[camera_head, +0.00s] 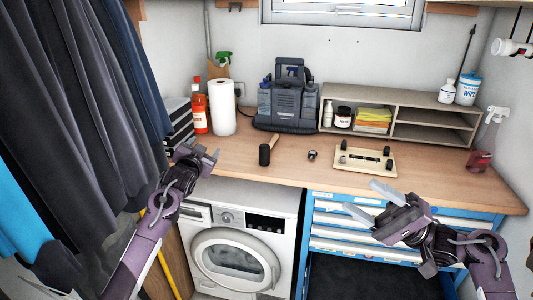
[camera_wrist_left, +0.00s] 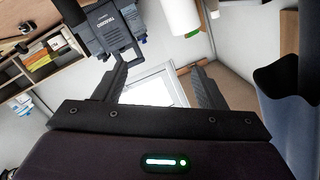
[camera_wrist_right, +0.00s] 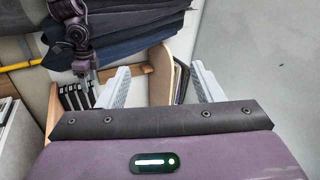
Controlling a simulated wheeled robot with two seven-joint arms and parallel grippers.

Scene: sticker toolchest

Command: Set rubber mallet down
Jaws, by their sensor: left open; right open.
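The rubber mallet lies on the wooden worktop, with its black head (camera_head: 264,155) toward the front and its light wooden handle (camera_head: 274,141) pointing back and slightly right. Nothing holds it. My left gripper (camera_head: 205,158) is open and empty, to the left of the mallet and apart from it, above the left end of the worktop. Its fingers also show in the left wrist view (camera_wrist_left: 160,85) with nothing between them. My right gripper (camera_head: 368,200) is open and empty in front of the worktop's edge, well to the right of the mallet. The right wrist view shows its spread fingers (camera_wrist_right: 152,85).
A tool case (camera_head: 288,100), a paper towel roll (camera_head: 222,108) and a red bottle (camera_head: 200,108) stand behind. A small dark item (camera_head: 312,155) and a wooden board (camera_head: 365,160) lie right of the mallet. Dark clothes (camera_head: 80,110) hang at left. Worktop around the mallet is clear.

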